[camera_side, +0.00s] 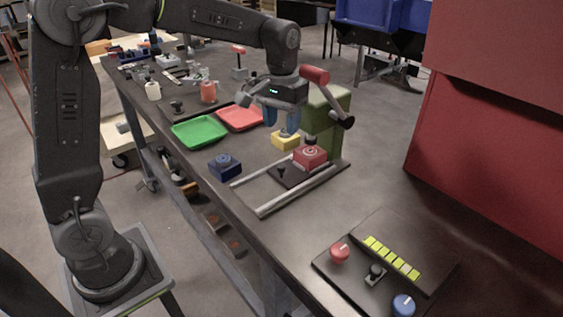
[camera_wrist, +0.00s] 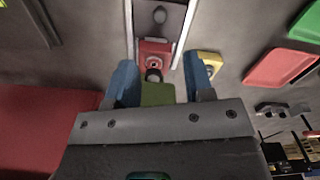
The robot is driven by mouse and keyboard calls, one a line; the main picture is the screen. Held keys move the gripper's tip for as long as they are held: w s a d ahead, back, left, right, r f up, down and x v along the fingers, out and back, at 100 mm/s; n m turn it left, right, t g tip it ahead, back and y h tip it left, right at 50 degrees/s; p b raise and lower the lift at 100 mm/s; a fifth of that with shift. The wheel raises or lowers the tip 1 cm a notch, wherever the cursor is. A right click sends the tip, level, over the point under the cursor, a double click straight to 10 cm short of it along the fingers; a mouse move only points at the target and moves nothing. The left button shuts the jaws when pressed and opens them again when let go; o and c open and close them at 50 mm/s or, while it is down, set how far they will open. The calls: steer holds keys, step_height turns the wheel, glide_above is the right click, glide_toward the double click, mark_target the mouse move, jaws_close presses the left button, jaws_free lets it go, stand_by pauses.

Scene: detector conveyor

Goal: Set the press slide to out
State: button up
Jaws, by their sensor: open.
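The press (camera_side: 327,115) is a green column with a red-ended lever (camera_side: 314,75). Its slide is a dark plate (camera_side: 298,177) with a small black knob (camera_side: 282,171), between two pale rails (camera_side: 295,192). The plate sits at the press end, with bare rail beyond it. A red block (camera_side: 310,156) rests on the plate. The knob shows at the top of the wrist view (camera_wrist: 160,14), ahead of the red block (camera_wrist: 154,50). My gripper (camera_wrist: 161,78) is open and empty, its blue fingers apart. In the side view, it hangs beside the press, above the yellow block (camera_side: 286,141).
A blue block (camera_side: 225,166) stands left of the rails. Green (camera_side: 199,132) and red (camera_side: 240,118) trays lie behind. A control panel with knobs (camera_side: 340,252) is at the front right. A red wall (camera_side: 490,150) stands at right. Table between rails and panel is clear.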

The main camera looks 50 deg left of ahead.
mark_target(281, 165)
step_height(281, 165, down, 11)
steer(key=shift+f, duration=0.15)
steer(key=shift+c, duration=0.4)
jaws_close()
stand_by(0.4)
